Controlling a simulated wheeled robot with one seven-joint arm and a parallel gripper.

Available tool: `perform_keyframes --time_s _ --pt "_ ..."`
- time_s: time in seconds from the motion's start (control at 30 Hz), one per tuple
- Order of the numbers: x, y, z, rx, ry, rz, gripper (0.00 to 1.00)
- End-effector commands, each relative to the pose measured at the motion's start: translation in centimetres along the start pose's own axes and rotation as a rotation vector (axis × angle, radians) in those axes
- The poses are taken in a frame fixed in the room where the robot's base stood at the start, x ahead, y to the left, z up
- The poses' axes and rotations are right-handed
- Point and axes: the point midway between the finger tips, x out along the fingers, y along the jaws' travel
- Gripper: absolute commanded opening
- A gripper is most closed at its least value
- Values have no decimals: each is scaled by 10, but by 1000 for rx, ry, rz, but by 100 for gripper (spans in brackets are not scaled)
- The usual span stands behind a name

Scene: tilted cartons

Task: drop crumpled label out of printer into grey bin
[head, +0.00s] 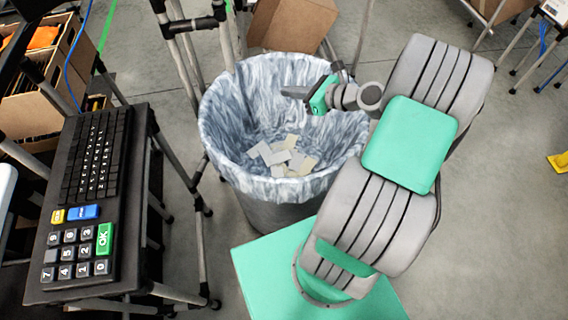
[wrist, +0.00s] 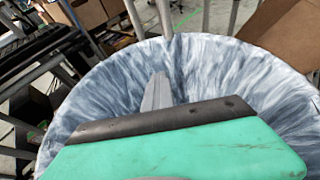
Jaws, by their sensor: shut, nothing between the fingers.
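The grey bin (head: 217,117) stands on the floor in the middle of the head view, lined with a marbled grey-white bag. Several pale paper pieces lie at its bottom; I cannot tell whether one is the crumpled label. My gripper (head: 284,92) is over the bin's opening, shut and empty. In the wrist view the gripper fingers (wrist: 157,88) show above the bag liner (wrist: 205,65). I see no label at the fingertips. I cannot make out a printer in either view.
A black keyboard (head: 97,150) and number pad sit on a stand at the left. A cardboard carton (head: 290,25) is behind the bin, and another carton (head: 40,85) with orange contents is at the upper left. Metal stand legs rise beside the bin.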

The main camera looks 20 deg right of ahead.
Motion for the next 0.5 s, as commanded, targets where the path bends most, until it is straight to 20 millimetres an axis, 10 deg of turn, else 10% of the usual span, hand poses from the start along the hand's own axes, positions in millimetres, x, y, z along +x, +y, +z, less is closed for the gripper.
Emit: perform_keyframes --time_s 0.5 --pt "21 0 -52 -6 3 0 0"
